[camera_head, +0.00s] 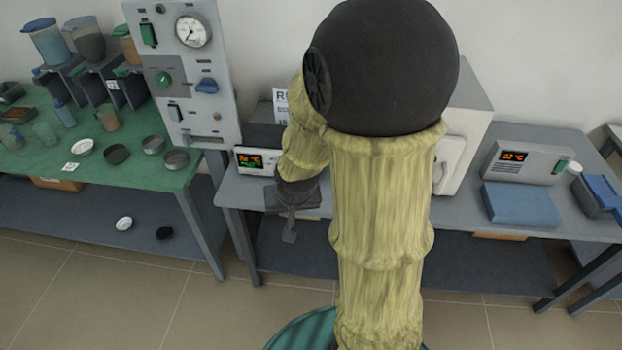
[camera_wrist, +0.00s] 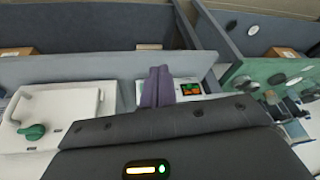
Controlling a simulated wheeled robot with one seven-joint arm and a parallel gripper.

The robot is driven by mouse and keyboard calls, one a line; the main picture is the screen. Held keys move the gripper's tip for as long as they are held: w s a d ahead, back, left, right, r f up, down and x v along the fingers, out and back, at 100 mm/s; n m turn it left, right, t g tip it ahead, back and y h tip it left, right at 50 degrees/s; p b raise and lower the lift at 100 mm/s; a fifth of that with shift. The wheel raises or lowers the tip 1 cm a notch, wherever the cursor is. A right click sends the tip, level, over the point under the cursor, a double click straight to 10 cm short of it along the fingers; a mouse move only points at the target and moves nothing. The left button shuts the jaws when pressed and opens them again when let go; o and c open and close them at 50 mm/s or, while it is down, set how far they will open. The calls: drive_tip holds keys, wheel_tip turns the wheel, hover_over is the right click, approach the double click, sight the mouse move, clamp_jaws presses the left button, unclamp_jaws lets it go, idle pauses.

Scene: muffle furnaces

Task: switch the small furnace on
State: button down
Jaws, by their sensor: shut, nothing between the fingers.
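A white box-shaped furnace (camera_head: 468,125) with a door handle stands on the grey bench, partly hidden by my arm. In the wrist view, a white unit (camera_wrist: 70,112) with a green knob (camera_wrist: 31,132) is at the left. A small white control unit (camera_head: 243,160) with a lit red and green display sits left of my arm; its display (camera_wrist: 189,89) also shows in the wrist view, just right of my fingers. My gripper (camera_head: 289,238) is shut and empty, pointing down near the bench's front edge. Its fingertips (camera_wrist: 160,70) are together. I cannot tell which unit is the small furnace.
A second controller (camera_head: 527,162) with a red display and green switch stands at right, behind a blue block (camera_head: 520,205). A tall grey panel (camera_head: 207,110) with a gauge stands at left. The green table (camera_head: 150,172) holds dishes and jugs. Floor in front is clear.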

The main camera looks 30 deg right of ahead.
drive_tip(key=w+d+f+m+t+y+b, duration=0.1)
drive_tip(key=w+d+f+m+t+b, duration=0.1)
drive_tip(key=f+m, duration=0.5)
drive_tip(key=w+d+f+m+t+y+b, duration=0.1)
drive_tip(key=w+d+f+m+t+b, duration=0.1)
drive_tip(key=w+d+f+m+t, duration=0.3)
drive_tip(key=w+d+f+m+t+y+b, duration=0.1)
drive_tip(key=w+d+f+m+t+b, duration=0.2)
drive_tip(key=w+f+m, duration=0.5)
drive_tip(key=shift+d+f+m+t+y, duration=0.45)
drive_tip(key=shift+d+m+t, duration=0.3)
drive_tip(key=shift+d, duration=0.45)
drive_tip(key=shift+w+f, duration=0.1)
drive_tip(key=shift+w, duration=0.05)
drive_tip(key=w+d, duration=0.1)
drive_tip(key=w, duration=0.1)
drive_tip(key=w+d+b, duration=0.1)
drive_tip(key=w+d+f+b, duration=0.1)
drive_tip(key=w+d, duration=0.1)
drive_tip(key=shift+w, duration=0.35)
drive_tip(key=shift+w+d+b, duration=0.3)
drive_tip(key=shift+w+d, duration=0.15)
drive_tip(key=shift+w, duration=0.25)
drive_tip(key=shift+w+d, duration=0.25)
drive_tip(key=shift+w, duration=0.1)
